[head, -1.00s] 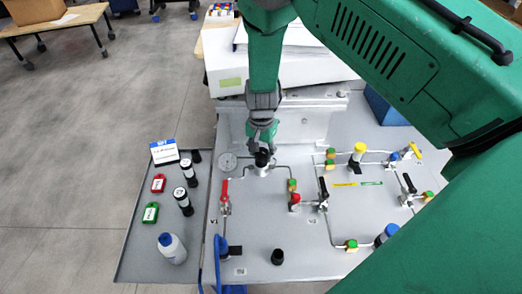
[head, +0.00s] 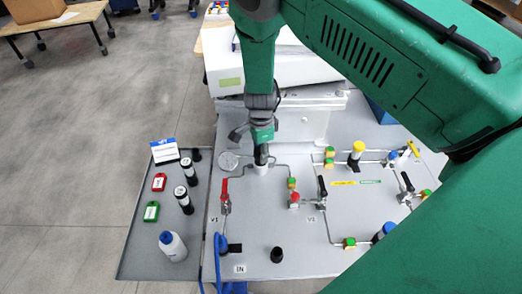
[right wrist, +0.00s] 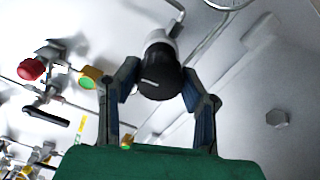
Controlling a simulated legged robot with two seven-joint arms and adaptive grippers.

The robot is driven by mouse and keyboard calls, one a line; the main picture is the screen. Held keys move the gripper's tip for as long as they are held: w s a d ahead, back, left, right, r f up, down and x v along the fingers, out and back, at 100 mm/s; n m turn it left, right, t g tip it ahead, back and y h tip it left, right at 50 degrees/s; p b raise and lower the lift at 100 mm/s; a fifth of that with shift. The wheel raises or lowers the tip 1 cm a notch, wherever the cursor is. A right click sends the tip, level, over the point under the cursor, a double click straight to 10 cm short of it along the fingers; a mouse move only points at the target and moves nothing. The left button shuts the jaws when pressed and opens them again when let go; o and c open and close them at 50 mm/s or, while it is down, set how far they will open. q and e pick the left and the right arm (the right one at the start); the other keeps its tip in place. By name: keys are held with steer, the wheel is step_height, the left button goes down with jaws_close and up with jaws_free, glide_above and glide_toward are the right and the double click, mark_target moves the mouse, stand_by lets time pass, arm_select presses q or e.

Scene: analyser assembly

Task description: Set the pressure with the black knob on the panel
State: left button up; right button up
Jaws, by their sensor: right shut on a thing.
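The black knob (head: 261,158) sits on a silver fitting on the grey panel (head: 262,222), below my right gripper (head: 261,148) in the head view. The right wrist view shows the knob (right wrist: 160,80), with a white mark on its top, between the two fingers of my right gripper (right wrist: 160,84). The fingers are shut on its sides. My left gripper is not in view.
A red-handled valve (head: 224,190) stands close left of the knob, and a valve with a red cap (head: 295,198) to the right. A side tray (head: 140,240) holds a white bottle (head: 172,246), tags and black-and-white cylinders. A white box (head: 270,72) stands behind.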

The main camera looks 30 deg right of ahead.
mark_target(259, 150)
steer(key=shift+a+f, duration=0.1)
steer(key=shift+a, duration=0.15)
stand_by(0.3)
steer(key=o, duration=1.1)
steer(key=shift+c, duration=0.2)
steer(key=shift+o, duration=0.4)
steer(key=shift+w, duration=0.1)
steer(key=shift+r, duration=0.2)
step_height(259, 150, up, 12)
steer(key=shift+f, duration=0.2)
steer(key=shift+w, duration=0.1)
